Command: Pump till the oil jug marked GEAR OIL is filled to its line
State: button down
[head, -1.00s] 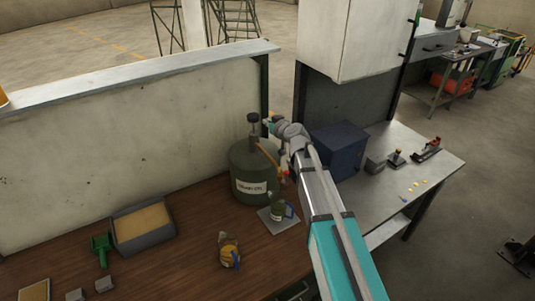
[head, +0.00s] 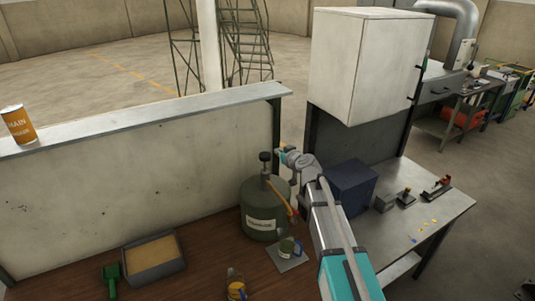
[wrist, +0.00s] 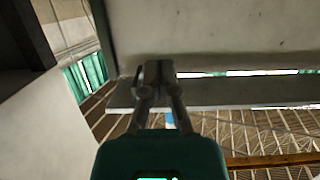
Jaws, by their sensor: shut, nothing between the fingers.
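A dark green drum (head: 262,208) with a white label stands on the wooden bench, and its lettering is too small to read. A dark pump knob (head: 265,157) sits on top, and an orange hose (head: 283,196) runs down its right side.
A grey tray (head: 177,271) and a green scoop (head: 110,277) lie at left. An orange can (head: 18,124) stands on the ledge (head: 150,115) behind. A blue box (head: 352,184) is close right of my arm, below a white cabinet (head: 363,62).

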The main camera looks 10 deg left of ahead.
jog(key=shift+w+a, duration=0.1)
jog(key=shift+w, duration=0.05)
jog(key=b, duration=0.3)
send_over(267, 157)
jog(key=f, duration=0.3)
jog(key=shift+w+a+f, duration=0.1)
jog(key=shift+w, duration=0.1)
jog(key=shift+s+f+b, duration=0.1)
jog(key=shift+f+b, duration=0.8)
jog(key=shift+b, duration=0.1)
jog(key=shift+f+b, duration=0.7)
jog(key=shift+f, duration=0.05)
jog(key=shift+f, duration=0.1)
notch_tip(267, 157, down, 5)
jog(key=b, duration=0.5)
jog(key=shift+f+b, duration=0.2)
jog(key=shift+b, duration=0.15)
jog(key=shift+r, duration=0.25)
notch_tip(267, 157, up, 4)
jog(key=p, duration=0.4)
jog(key=shift+s+r+p, duration=0.1)
jog(key=shift+p, duration=0.25)
jog(key=p+v, duration=0.1)
jog(key=v, duration=0.8)
jog(key=shift+s+d+f+p, duration=0.2)
jog(key=shift+s+d+p, duration=0.1)
jog(key=shift+d+p, duration=0.1)
